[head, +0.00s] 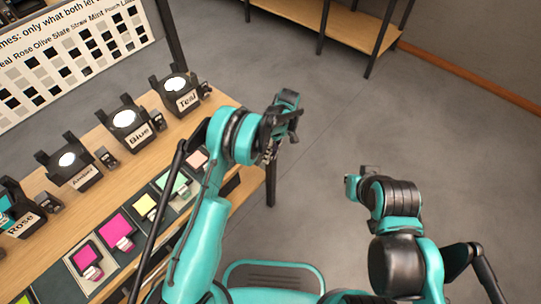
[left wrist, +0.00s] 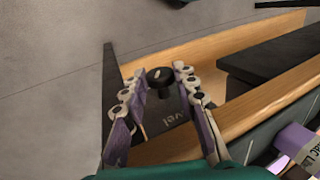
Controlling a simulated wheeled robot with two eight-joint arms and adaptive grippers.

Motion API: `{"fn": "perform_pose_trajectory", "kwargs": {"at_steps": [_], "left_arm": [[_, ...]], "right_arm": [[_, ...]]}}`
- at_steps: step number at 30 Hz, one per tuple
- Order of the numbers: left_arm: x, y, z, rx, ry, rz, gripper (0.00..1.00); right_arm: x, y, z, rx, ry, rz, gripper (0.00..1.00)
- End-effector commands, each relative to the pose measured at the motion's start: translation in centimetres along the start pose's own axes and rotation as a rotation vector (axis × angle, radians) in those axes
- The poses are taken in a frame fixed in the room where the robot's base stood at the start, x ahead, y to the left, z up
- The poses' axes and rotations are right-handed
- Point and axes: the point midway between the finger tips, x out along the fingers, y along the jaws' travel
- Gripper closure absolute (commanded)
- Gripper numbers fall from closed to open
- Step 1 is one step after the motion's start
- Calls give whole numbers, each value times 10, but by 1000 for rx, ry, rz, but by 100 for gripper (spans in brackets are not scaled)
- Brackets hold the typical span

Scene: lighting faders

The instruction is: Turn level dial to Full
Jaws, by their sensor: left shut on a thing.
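The level dial (left wrist: 160,76) is a black round knob with a pale mark on top. It stands on a dark panel (left wrist: 172,138) lettered "vel", the rest of the word being hidden. My left gripper (left wrist: 161,86) is shut on the dial, one finger on each side of it. Which setting the mark points at cannot be read. In the head view my left gripper (head: 269,151) is at the table's right end, and my arm hides the dial. My right gripper (head: 360,178) hangs over the floor, away from the table; its jaws are unclear.
The wooden table (head: 225,104) carries black lamps labelled Teal (head: 186,98), Blue (head: 130,128), Amber (head: 74,170) and Rose (head: 22,222). Coloured swatches (head: 117,229) lie along its front. A printed chart (head: 75,50) stands behind. The floor on the right is clear.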

Motion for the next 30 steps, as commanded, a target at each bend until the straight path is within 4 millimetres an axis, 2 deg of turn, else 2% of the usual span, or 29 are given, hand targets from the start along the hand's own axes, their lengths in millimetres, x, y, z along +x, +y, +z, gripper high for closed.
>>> {"fn": "perform_pose_trajectory", "kwargs": {"at_steps": [3, 4, 6, 15, 19, 30], "left_arm": [[0, 0, 0, 0, 0, 1, 100], [0, 0, 0, 0, 0, 1, 67], [0, 0, 0, 0, 0, 2, 52], [-1, 0, 0, 0, 0, 2, 52], [-11, 0, 0, 0, 0, 2, 52], [-88, 0, 0, 0, 0, 2, 52]], "right_arm": [[0, 0, 0, 0, 0, 0, 100], [0, 0, 0, 0, 0, 0, 100], [0, 0, 0, 0, 0, 0, 100], [0, 0, 0, 0, 0, 0, 100], [0, 0, 0, 0, 0, 0, 100], [0, 0, 0, 0, 0, 0, 100]]}}
